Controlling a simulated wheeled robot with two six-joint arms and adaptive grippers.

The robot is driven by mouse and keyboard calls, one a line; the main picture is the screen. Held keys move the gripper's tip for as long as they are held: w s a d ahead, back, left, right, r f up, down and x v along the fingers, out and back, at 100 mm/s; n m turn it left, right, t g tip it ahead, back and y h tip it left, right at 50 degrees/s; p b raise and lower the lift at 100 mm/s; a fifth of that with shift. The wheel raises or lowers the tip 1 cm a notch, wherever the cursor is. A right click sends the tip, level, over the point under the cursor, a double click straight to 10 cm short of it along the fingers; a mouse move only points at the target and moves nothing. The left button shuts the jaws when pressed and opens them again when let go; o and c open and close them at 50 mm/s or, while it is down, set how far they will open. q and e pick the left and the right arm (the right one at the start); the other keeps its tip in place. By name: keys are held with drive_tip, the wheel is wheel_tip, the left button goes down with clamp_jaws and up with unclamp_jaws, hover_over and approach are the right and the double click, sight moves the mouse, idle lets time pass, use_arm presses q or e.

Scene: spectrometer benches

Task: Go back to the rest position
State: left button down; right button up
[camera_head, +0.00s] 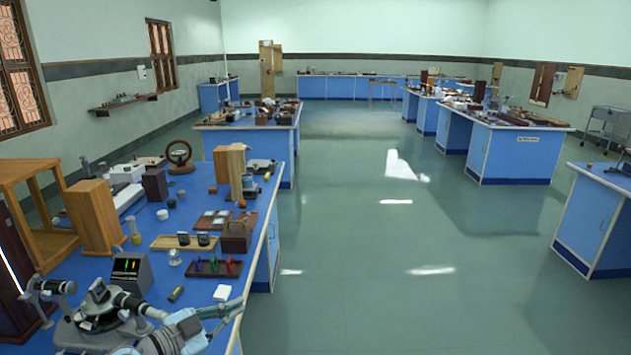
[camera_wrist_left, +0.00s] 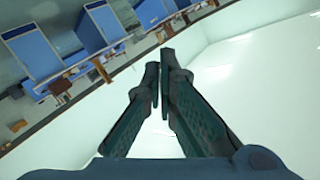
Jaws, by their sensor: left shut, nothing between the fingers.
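My left gripper (camera_head: 226,311) shows at the bottom of the head view, at the front right edge of the near blue bench (camera_head: 245,240). In the left wrist view my left gripper (camera_wrist_left: 161,62) has its two dark fingers together at the tips, with nothing between them. That view is steeply tilted and shows pale wall and blue benches beyond the fingers. My right gripper is in neither view.
Open green floor (camera_head: 370,260) lies to the right, with other benches beyond.

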use_arm(q)
wheel_tip(320, 180, up, 7)
drive_tip(key=s+a+n+t+y, duration=0.2)
drive_tip(key=s+n+t, duration=0.15)
drive_tip(key=t, duration=0.35)
drive_tip(key=s+a+f+n+g+y, duration=0.2)
drive_tip(key=s+a+f+n+y, duration=0.15)
drive_tip(key=a+n+y, duration=0.3)
drive_tip(key=s+a+f+n+g+y, duration=0.1)
drive_tip(key=s+a+f+n+y, duration=0.2)
drive_tip(key=s+a+n+y, duration=0.3)
drive_tip(key=s+d+f+g, duration=0.1)
drive_tip(key=s+f+g, duration=0.55)
drive_tip(key=f, duration=0.35)
drive_tip(key=s+d+f+m+g+h, duration=0.2)
drive_tip(key=s+d+f+g, duration=0.15)
drive_tip(key=s, duration=0.35)
drive_tip(key=s+d+f+m+g+h, duration=0.1)
drive_tip(key=s+d+f+g+h, duration=0.15)
drive_tip(key=s+d+f, duration=0.4)
drive_tip(key=s+a+f+g, duration=0.1)
drive_tip(key=s+a+f, duration=0.1)
drive_tip(key=f, duration=0.7)
drive_tip(key=s+a+f+g, duration=0.1)
drive_tip(key=s+f, duration=0.1)
drive_tip(key=f, duration=0.6)
drive_tip(key=s+f+g+b, duration=0.1)
drive_tip(key=s+f, duration=1.3)
drive_tip(key=shift+a, duration=0.45)
